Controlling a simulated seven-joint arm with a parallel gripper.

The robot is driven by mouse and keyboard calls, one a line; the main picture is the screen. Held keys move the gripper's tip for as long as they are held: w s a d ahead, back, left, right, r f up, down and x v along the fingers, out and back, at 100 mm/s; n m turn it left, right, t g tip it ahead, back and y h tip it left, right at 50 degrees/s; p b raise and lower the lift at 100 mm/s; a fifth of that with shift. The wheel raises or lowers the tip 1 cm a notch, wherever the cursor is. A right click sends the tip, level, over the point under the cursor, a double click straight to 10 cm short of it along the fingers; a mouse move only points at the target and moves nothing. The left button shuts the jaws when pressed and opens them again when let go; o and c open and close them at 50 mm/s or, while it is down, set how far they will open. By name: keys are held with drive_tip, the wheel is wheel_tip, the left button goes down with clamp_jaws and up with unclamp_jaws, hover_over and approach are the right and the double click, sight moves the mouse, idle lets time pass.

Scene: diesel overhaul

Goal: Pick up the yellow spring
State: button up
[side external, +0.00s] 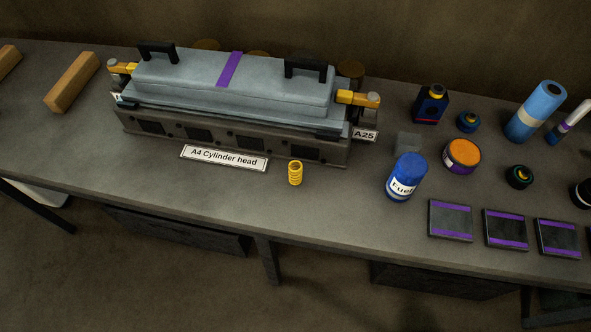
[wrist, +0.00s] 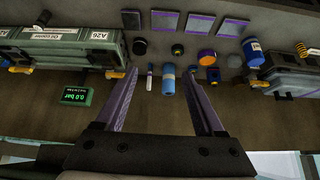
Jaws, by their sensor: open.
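The yellow spring (side external: 295,173) stands upright on the bench in the side external view, in front of the right part of the grey cylinder head (side external: 235,85). Its label, "A4 Cylinder head" (side external: 224,158), is just to the left of the spring. In the wrist view the spring (wrist: 302,50) shows small at the right edge, beside the cylinder head (wrist: 292,78). My gripper (wrist: 162,73) is open and empty, its two purple-grey fingers wide apart. It is well away from the spring, which lies far to its right in the picture. My gripper does not show in the side external view.
A blue fuel can (side external: 407,177) stands right of the spring. Further right are an orange-topped tin (side external: 462,155), a blue roll (side external: 536,111) and dark purple-striped plates (side external: 451,220). A green gauge (wrist: 76,96) shows in the wrist view.

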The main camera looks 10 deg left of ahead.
drive_tip(key=w+a+r+n+y, duration=0.1)
drive_tip(key=w+a+r, duration=0.35)
drive_tip(key=w, duration=0.35)
drive_tip(key=w+a+r+n+y, duration=0.1)
drive_tip(key=w+a+r, duration=0.2)
drive_tip(key=w+r, duration=0.35)
drive_tip(key=w+a+f+n+y, duration=0.1)
drive_tip(key=w+a+f+n, duration=0.1)
drive_tip(key=w+a, duration=0.5)
drive_tip(key=w+a+f+n, duration=0.15)
drive_tip(key=w+a, duration=0.25)
drive_tip(key=a, duration=0.5)
drive_tip(key=n+g, duration=0.4)
drive_tip(key=n, duration=0.1)
approach(299, 169)
drive_tip(key=shift+y, duration=0.3)
drive_tip(key=x, duration=0.5)
drive_tip(key=d+x, duration=0.1)
drive_tip(key=x, duration=0.1)
drive_tip(key=shift+a+f, duration=0.1)
drive_tip(key=shift+f, duration=0.3)
drive_tip(key=shift+a+x, duration=0.1)
drive_tip(key=shift+x, duration=1.15)
drive_tip(key=shift+a+x, duration=0.15)
drive_tip(key=shift+x, duration=1.15)
